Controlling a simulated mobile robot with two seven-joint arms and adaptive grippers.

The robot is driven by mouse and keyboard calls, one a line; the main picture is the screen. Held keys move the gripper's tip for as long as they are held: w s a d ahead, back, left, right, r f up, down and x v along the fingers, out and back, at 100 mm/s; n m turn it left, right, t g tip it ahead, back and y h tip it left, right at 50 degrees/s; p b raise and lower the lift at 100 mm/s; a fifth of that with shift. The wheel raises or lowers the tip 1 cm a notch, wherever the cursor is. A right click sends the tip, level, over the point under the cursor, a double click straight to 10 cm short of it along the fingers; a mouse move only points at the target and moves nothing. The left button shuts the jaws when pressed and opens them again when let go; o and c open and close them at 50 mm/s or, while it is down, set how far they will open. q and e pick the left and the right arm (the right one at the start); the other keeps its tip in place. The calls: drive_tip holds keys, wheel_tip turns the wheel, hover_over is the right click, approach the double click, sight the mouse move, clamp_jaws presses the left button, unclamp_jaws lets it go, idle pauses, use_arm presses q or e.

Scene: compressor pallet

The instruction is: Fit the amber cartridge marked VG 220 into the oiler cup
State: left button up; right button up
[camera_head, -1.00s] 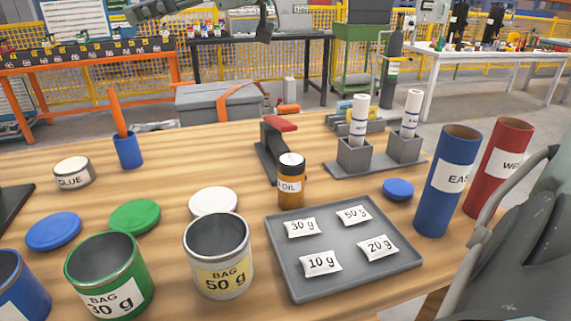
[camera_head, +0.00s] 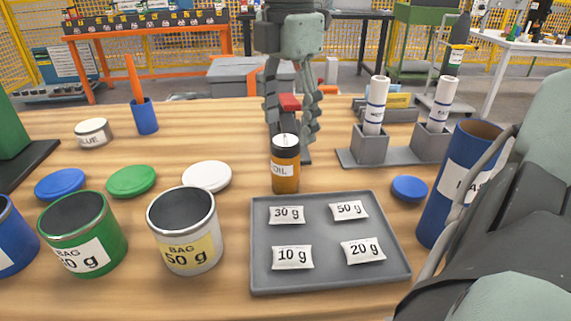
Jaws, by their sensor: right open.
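No cartridge with a readable VG 220 mark and no clear oiler cup show in the head view. Two white cylinders with small unreadable labels, one on the left (camera_head: 376,105) and one on the right (camera_head: 442,103), stand in grey square holders. My left gripper is not in view.
A grey tray (camera_head: 262,274) with several labelled bags lies in front. Open cans, including a green one (camera_head: 104,245), and loose lids stand to the left. A blue cylinder (camera_head: 432,225) stands at the right, partly behind my arm. Bare table (camera_head: 205,125) shows at the back left.

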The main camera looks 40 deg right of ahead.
sight(286, 140)
drive_tip(key=f, duration=0.7)
drive_tip(key=shift+w+a+p, duration=0.15)
drive_tip(key=shift+a+p, duration=0.05)
drive_tip(key=shift+p, duration=0.2)
drive_tip(key=c, duration=1.4)
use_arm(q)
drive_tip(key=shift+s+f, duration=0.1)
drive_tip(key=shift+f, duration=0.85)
use_arm(e)
drive_tip(key=shift+c, duration=0.6)
drive_tip(key=shift+r, duration=0.1)
